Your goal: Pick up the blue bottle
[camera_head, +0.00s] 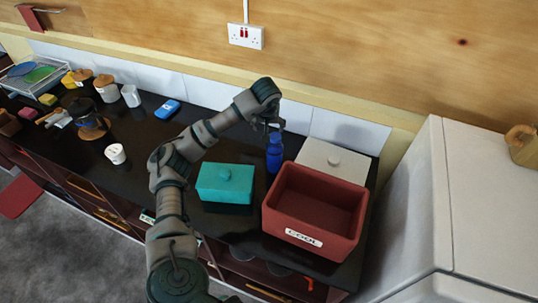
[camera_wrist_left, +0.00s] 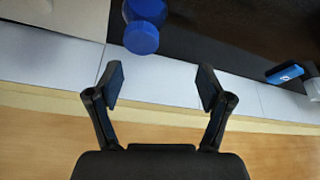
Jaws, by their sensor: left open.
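The blue bottle (camera_head: 274,155) stands upright on the black counter, between the teal lidded box and the red bin. My left gripper (camera_head: 272,122) is above it in the head view, and the arm partly covers that area. In the left wrist view the bottle's blue cap (camera_wrist_left: 141,38) shows at the top, beyond the fingertips and roughly between them. My left gripper (camera_wrist_left: 160,88) is open and empty, with its two fingers spread wide. My right gripper is not in view.
The teal box (camera_head: 225,184) and the empty red bin (camera_head: 315,205) flank the bottle closely. A white lidded box (camera_head: 334,160) stands behind the bin. The tiled wall (camera_head: 210,94) is close behind. Cups and canisters stand further left. A white cabinet (camera_head: 440,190) is at right.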

